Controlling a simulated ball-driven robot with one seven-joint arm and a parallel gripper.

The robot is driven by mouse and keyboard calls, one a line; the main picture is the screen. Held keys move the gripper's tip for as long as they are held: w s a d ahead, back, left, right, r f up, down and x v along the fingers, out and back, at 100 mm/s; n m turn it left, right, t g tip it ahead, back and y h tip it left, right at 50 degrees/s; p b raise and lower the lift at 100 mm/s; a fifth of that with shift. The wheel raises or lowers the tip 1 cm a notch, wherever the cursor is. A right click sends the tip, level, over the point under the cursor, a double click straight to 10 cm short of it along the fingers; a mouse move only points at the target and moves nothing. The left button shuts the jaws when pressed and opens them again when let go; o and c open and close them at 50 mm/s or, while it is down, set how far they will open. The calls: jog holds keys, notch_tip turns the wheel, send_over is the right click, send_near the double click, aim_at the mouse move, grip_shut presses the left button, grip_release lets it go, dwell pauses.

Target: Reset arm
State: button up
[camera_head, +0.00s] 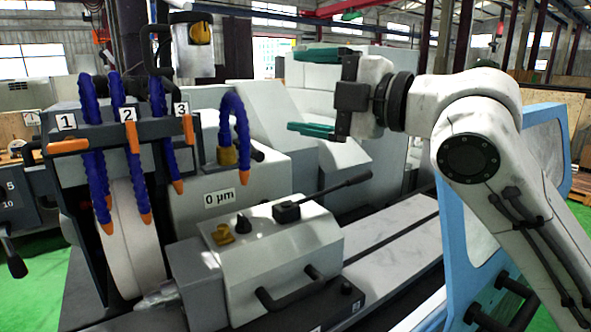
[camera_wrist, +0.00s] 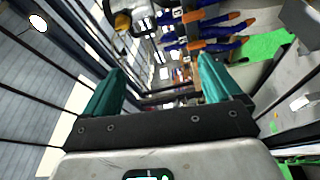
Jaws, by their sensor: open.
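My gripper (camera_head: 300,92) is at the upper middle of the head view, held in the air above the machine. Its two teal fingers are wide apart with nothing between them. In the wrist view my gripper (camera_wrist: 160,82) is also open and empty. My white arm enters from the right side of the head view. The grinder (camera_head: 270,255) lies below and to the left of the gripper, and no finger touches it.
Blue coolant hoses (camera_head: 162,130) with orange tips hang at left beside the grinding wheel (camera_head: 133,240). A lever (camera_head: 335,188) rises from the grey headstock. A blue-framed door (camera_head: 455,250) stands at right, close to my arm. Green floor shows at the edges.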

jog(key=s+d+f+m+h, duration=0.3)
jog(key=f+m, duration=0.4)
jog(key=f, duration=0.6)
jog(key=s+d+f+m+t+h, duration=0.1)
jog(key=d+f+m+h, duration=0.35)
jog(key=f, duration=0.75)
jog(key=s+d+f+m+h, duration=0.25)
jog(key=d+f+m, duration=0.25)
jog(key=f+m, duration=0.6)
jog(key=s+d+f+m+g+h, duration=0.25)
jog(key=s+d+f, duration=0.35)
jog(key=s+f, duration=0.45)
jog(key=s+d+f+m+g+h, duration=0.25)
jog(key=s+d+f+g, duration=0.2)
jog(key=s+f, duration=0.55)
jog(key=s+d+f+g+b, duration=0.2)
jog(key=s+f+b, duration=0.8)
jog(key=f, duration=0.5)
jog(key=shift+s+f+g, duration=0.25)
jog(key=shift+s+g, duration=0.45)
jog(key=shift+s, duration=0.25)
jog(key=shift+d+m, duration=0.1)
jog(key=shift+m, duration=0.15)
